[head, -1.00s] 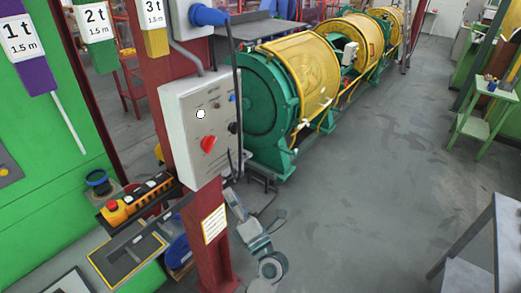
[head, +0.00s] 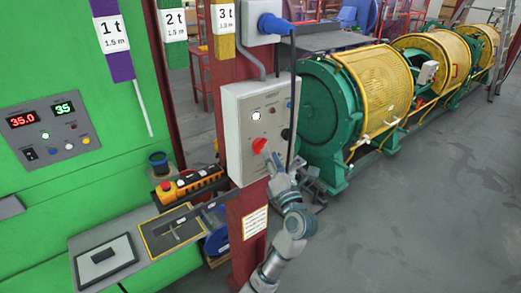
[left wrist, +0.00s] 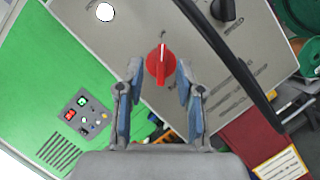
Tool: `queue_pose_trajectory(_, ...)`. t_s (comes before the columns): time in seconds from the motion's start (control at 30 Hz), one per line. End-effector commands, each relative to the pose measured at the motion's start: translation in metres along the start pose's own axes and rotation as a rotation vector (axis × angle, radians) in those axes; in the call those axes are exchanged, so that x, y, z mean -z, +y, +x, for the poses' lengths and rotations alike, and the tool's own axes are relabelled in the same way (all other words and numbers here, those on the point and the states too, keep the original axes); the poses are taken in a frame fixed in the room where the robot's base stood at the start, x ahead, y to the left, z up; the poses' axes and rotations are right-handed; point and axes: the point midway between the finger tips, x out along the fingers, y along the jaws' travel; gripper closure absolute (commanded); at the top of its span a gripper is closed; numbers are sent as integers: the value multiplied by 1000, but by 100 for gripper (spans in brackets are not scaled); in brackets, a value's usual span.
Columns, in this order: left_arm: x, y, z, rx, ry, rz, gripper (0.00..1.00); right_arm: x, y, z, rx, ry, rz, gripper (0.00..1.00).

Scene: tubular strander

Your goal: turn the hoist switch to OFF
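The hoist switch looks to be the red rotary knob (head: 259,145) on the front of a grey control box (head: 240,153), which is fixed to a dark red post. In the left wrist view the red knob (left wrist: 160,64) stands with its handle roughly upright in the picture. My left gripper (head: 268,158) is just below the knob in the head view. In the left wrist view its two blue-padded fingers (left wrist: 158,90) are apart, one on each side of the knob, with gaps visible. The labels around the knob are too small to read. My right gripper is not in view.
A black cable (head: 293,95) hangs down close to the right of the box and crosses the left wrist view. A black knob (left wrist: 223,9) and a white lamp (head: 256,116) share the panel. Green and yellow strander drums (head: 375,85) stand behind.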

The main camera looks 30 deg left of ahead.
Motion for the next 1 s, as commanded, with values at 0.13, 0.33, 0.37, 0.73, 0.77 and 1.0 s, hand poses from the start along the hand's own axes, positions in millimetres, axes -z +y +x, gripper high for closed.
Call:
queue_pose_trajectory(0.13,16,-2,32,8,13,-3,64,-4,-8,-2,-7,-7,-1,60)
queue_pose_trajectory(0.33,42,1,58,16,30,-20,64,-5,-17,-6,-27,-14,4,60)
queue_pose_trajectory(0.37,44,2,60,17,30,-21,64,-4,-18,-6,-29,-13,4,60)
queue_pose_trajectory(0.73,27,-2,46,7,29,-4,91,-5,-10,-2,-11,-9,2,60)
queue_pose_trajectory(0.77,26,-2,46,8,27,-5,94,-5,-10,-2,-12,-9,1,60)
queue_pose_trajectory(1.0,25,-2,46,11,18,-9,100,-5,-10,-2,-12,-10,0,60)
